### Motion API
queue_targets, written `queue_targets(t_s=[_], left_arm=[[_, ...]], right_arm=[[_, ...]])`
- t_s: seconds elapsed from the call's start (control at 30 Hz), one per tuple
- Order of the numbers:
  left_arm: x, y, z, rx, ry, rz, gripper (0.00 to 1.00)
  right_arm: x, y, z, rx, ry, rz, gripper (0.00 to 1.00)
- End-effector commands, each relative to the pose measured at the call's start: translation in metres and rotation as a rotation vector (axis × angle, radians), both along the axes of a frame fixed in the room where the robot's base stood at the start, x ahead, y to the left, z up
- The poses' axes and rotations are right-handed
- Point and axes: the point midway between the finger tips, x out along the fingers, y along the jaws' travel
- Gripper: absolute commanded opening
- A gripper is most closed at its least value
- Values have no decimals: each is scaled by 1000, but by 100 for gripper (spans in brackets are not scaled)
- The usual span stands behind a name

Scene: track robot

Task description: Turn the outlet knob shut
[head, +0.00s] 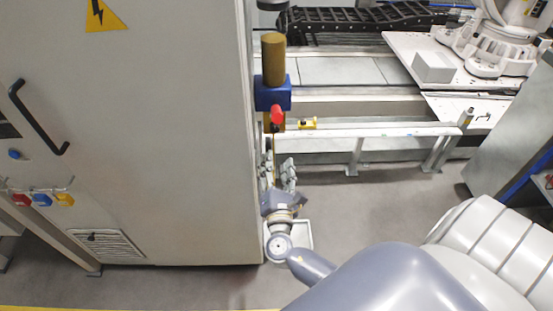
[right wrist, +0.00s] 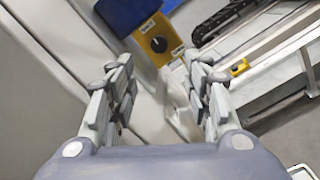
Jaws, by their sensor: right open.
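The outlet knob is likely the round black knob (right wrist: 158,45) on a yellow plate (right wrist: 148,32) with small labels, under a blue block (right wrist: 125,12) in the right wrist view. Its pointer looks slanted; I cannot tell its exact setting. In the head view the blue block (head: 264,96) carries a brown cylinder (head: 273,60) and a red part (head: 277,114); the knob's face does not show there. My right gripper (head: 277,168) is open, below the block beside the cabinet. In its wrist view the fingers (right wrist: 163,72) are apart, empty, and short of the knob. My left gripper is out of view.
A large grey cabinet (head: 150,150) stands close on the left of my right gripper. A pale rail (head: 370,132) and a small yellow part (head: 307,123) lie behind to the right. The floor (head: 370,205) right of the gripper is clear.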

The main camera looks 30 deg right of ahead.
Motion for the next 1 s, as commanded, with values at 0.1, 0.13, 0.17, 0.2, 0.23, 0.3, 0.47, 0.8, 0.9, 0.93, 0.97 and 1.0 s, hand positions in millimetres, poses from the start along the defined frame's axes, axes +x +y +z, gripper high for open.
queue_targets(t_s=[0.1,0.13,0.17,0.2,0.23,0.3,0.47,0.8,0.9,0.93,0.97,1.0], left_arm=[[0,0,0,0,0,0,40],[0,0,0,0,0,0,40],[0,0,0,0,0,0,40],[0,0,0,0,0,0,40],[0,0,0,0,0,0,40],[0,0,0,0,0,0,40],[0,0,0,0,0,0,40],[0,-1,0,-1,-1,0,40],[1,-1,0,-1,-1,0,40],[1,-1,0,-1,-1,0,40],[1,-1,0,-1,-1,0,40],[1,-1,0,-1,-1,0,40]], right_arm=[[0,0,0,0,0,0,46],[0,0,0,0,0,0,46],[0,0,0,0,0,0,46],[0,0,0,0,0,0,46],[0,0,0,0,0,0,46],[0,0,0,0,0,0,46],[0,0,-1,1,0,1,46],[-29,-3,-152,363,235,-14,46],[-60,-1,-223,567,331,-64,46],[-71,0,-244,630,357,-84,46],[-84,2,-263,694,382,-109,46],[-102,6,-289,780,410,-144,46]])
